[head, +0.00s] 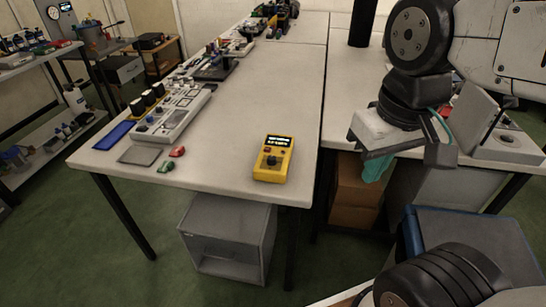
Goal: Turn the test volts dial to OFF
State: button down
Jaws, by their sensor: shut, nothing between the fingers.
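A yellow handheld tester (261,174) lies near the front edge of the long white table. It has a lit dark screen (279,141) at its top, with text too small to read. A dark round dial (271,161) sits on its lower face. Its markings and pointer direction are too small to make out. My gripper (404,146) is at the right, in the air in front of the other white table, well apart from the tester. It is shut and empty.
A grey control panel (172,118), a blue tray (114,135) and small red parts (177,152) lie on the table's left. Tools and devices line its back left. The table top (265,95) behind the tester is clear. A grey cabinet (228,238) stands below.

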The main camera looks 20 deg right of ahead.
dwell(0.3)
jog(key=c, duration=1.8)
grip_release()
jog(key=o, duration=0.6)
jog(key=shift+w+f, duration=0.1)
jog(key=shift+f, duration=0.15)
jog(key=shift+o, duration=0.2)
jog(key=w+a+f+g, duration=0.1)
jog(key=w+f, duration=0.1)
jog(key=w, duration=0.4)
jog(key=w+a+f+g, duration=0.1)
jog(key=w+f+g, duration=0.1)
jog(key=w, duration=0.4)
jog(key=shift+a+f, duration=0.15)
jog(key=shift+f, duration=0.3)
jog(key=m+t, duration=0.1)
jog(key=m, duration=0.2)
send_over(272, 158)
notch_tip(272, 158, down, 9)
jog(key=shift+r, duration=0.15)
jog(key=shift+w+m+t, duration=0.1)
jog(key=shift+m+t, duration=0.2)
jog(key=shift+m, duration=0.1)
notch_tip(272, 158, down, 8)
jog(key=shift+r, duration=0.15)
